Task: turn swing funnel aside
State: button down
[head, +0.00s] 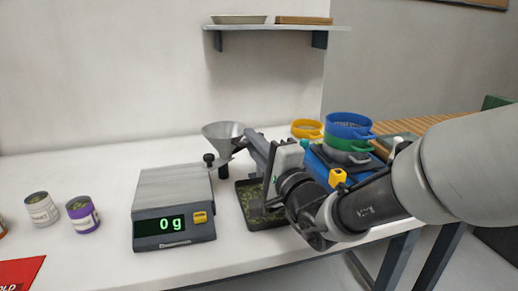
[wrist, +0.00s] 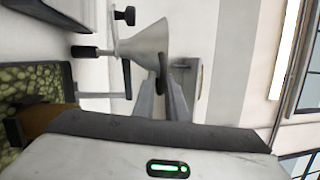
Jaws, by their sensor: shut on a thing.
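The swing funnel (head: 223,131) is a grey metal cone with a narrow spout. In the wrist view the funnel (wrist: 146,42) lies sideways, just beyond my fingertips. My gripper (wrist: 164,82) is shut on a dark grip piece (wrist: 164,66) at the funnel's rim side. In the head view my gripper (head: 250,138) reaches the funnel from the right. My wrist hides part of the funnel's mount.
A scale (head: 173,207) reading 0 g stands left of the funnel. A dark tray of green bits (head: 241,216) lies below the funnel. Stacked blue and green sieves (head: 348,127) stand behind my arm. A wall shelf (head: 280,27) hangs above.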

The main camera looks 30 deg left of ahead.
jog(key=shift+r, duration=0.45)
jog(key=c, duration=1.9)
grip_release()
jog(key=shift+f, duration=0.15)
jog(key=shift+d+f, duration=0.1)
jog(key=shift+f, duration=0.1)
